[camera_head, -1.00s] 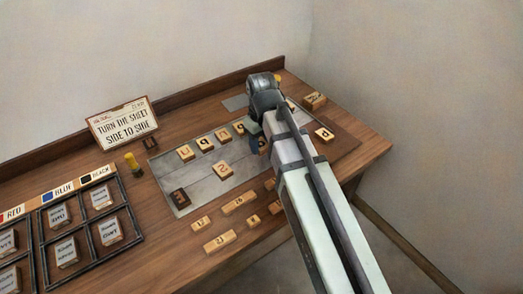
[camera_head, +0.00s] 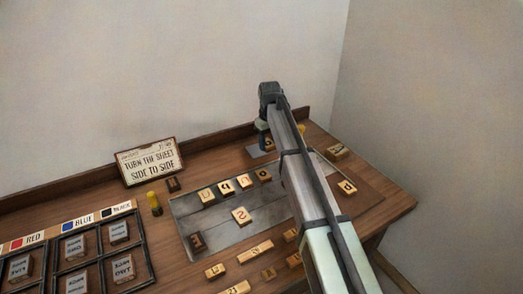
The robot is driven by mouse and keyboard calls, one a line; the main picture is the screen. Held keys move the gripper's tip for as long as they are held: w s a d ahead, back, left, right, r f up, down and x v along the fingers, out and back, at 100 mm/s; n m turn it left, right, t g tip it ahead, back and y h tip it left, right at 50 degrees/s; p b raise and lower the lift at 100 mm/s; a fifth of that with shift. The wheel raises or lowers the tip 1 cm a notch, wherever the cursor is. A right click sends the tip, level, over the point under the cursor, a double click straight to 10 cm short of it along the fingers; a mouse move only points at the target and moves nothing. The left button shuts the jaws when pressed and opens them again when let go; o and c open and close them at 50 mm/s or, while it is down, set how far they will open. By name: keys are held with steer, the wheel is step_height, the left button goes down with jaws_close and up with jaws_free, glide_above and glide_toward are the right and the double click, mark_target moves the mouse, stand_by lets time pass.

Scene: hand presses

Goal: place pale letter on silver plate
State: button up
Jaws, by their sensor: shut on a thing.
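My gripper (camera_head: 264,141) is at the back of the table, pointing down, shut on a pale letter block (camera_head: 269,146) that is partly hidden by the fingers. The block is over or on a small grey plate (camera_head: 254,152); I cannot tell if it touches. In front lies the large silver-grey plate (camera_head: 217,226). It bears a row of pale letters, among them one at the left (camera_head: 207,195), a separate pale letter (camera_head: 241,215) and a dark block (camera_head: 196,241). My arm hides part of its right side.
Loose pale blocks (camera_head: 255,251) lie in front of the large plate. One (camera_head: 347,187) lies at its right and another (camera_head: 337,151) farther back. A yellow-topped peg (camera_head: 154,202), a sign (camera_head: 149,161) and a compartment frame (camera_head: 151,270) stand left. A raised rim (camera_head: 220,139) runs behind.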

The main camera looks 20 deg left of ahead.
steer(key=w+a, duration=0.5)
steer(key=w, duration=0.6)
steer(key=shift+s+a+f, duration=0.1)
steer(key=shift+s+f, duration=0.05)
steer(key=shift+f, duration=2.15)
steer(key=shift+s+a+f, duration=0.1)
steer(key=shift+f, duration=2.15)
steer(key=shift+f, duration=0.1)
steer(key=o, duration=1)
steer(key=shift+o, duration=0.2)
step_height(320, 180, up, 12)
